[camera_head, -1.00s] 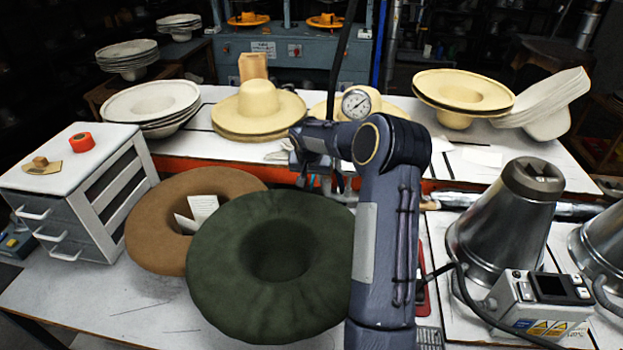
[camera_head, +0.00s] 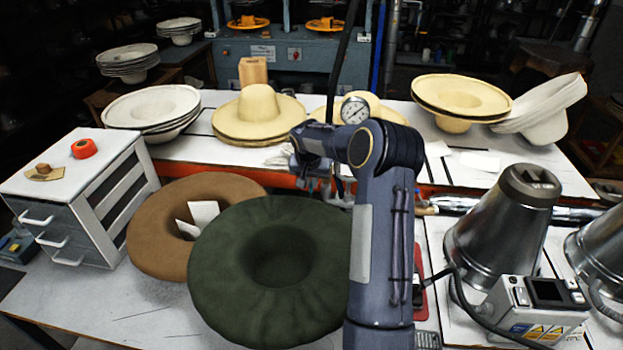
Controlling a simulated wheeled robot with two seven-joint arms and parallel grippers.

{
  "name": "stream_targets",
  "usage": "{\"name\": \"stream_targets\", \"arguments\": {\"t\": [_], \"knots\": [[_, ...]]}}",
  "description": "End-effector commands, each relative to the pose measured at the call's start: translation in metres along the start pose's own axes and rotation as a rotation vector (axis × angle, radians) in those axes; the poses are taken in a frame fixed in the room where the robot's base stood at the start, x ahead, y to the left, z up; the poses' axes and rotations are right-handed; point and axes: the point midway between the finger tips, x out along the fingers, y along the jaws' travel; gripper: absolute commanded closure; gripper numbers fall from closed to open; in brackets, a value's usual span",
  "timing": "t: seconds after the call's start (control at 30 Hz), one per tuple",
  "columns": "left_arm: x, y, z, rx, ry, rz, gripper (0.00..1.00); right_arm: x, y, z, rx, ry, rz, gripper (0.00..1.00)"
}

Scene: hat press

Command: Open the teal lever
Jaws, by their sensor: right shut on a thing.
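My right gripper (camera_head: 318,178) is at the front edge of the rear table, beyond the green hat and below the pressure gauge. Its arm comes up from the bottom and bends left, covering much of the area behind it. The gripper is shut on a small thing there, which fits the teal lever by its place. The lever's colour and shape cannot be made out behind the gripper and wrist. My left gripper is not in view.
A dark green felt hat (camera_head: 216,270) and a brown one (camera_head: 150,235) lie at the front left beside a white drawer unit (camera_head: 80,175). A gauge (camera_head: 354,110) stands behind my wrist. A metal cone (camera_head: 490,235) and control box (camera_head: 545,300) are at right.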

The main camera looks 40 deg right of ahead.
Motion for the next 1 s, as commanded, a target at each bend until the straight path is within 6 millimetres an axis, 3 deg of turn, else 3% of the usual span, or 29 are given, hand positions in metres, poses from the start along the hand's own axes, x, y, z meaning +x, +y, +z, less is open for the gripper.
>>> {"name": "stream_targets", "arguments": {"t": [0.03, 0.23, 0.6, 1.0], "knots": [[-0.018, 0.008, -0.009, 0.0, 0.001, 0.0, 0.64, -0.011, 0.001, -0.006, 0.003, -0.032, 0.003, 1.0], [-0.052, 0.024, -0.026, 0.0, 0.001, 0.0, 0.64, -0.02, 0.001, -0.016, 0.004, -0.184, 0.002, 1.0], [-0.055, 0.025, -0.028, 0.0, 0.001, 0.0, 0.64, -0.019, 0.001, -0.028, 0.005, -0.388, 0.004, 1.0], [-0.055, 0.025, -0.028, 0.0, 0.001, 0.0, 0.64, -0.024, 0.001, -0.03, -0.001, -0.439, -0.001, 1.0]]}}
